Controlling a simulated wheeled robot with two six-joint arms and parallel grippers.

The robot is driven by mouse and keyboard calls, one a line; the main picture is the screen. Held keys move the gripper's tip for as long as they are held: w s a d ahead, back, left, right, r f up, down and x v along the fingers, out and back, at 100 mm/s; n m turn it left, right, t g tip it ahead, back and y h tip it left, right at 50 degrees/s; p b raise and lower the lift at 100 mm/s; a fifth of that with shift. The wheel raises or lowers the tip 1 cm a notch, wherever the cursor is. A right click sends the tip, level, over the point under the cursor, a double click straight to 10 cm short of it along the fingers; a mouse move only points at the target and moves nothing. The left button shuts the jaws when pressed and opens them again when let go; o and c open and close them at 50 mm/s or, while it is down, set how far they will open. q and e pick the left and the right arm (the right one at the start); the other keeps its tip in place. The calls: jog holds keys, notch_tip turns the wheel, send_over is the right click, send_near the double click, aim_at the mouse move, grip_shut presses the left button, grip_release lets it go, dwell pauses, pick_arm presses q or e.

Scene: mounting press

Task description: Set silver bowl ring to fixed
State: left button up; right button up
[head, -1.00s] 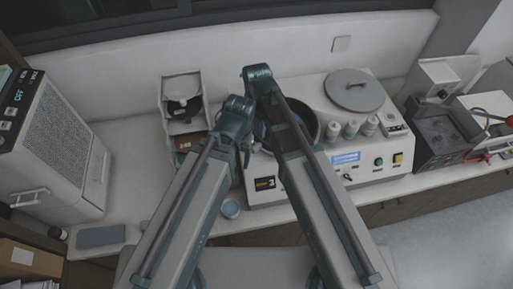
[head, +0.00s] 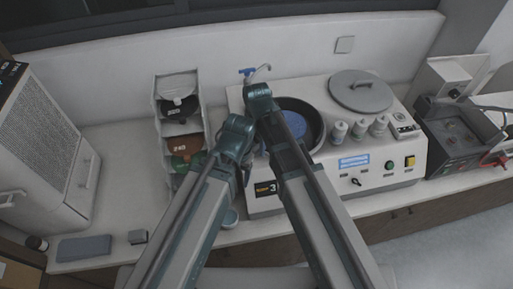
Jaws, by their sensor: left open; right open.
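The polishing machine (head: 319,182) is a white unit right of centre. Its dark round bowl (head: 318,119), with a blue disc (head: 291,124) inside, is partly covered by my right arm. I cannot pick out a separate silver ring at the bowl; its left side is hidden. My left gripper (head: 246,166) hangs low, left of the machine's front, mostly hidden by arm links. My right gripper (head: 262,142) is higher, near the bowl's left edge, also largely hidden. I see nothing held in either one.
A grey round lid (head: 360,91) lies on the machine's right, with several white bottles (head: 359,130) before it. A blue-handled tap (head: 258,71) stands behind. A tiered bin rack (head: 182,125) stands left. The counter (head: 120,160) between rack and grey cabinet (head: 50,150) is clear.

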grip_shut()
dwell(1.4)
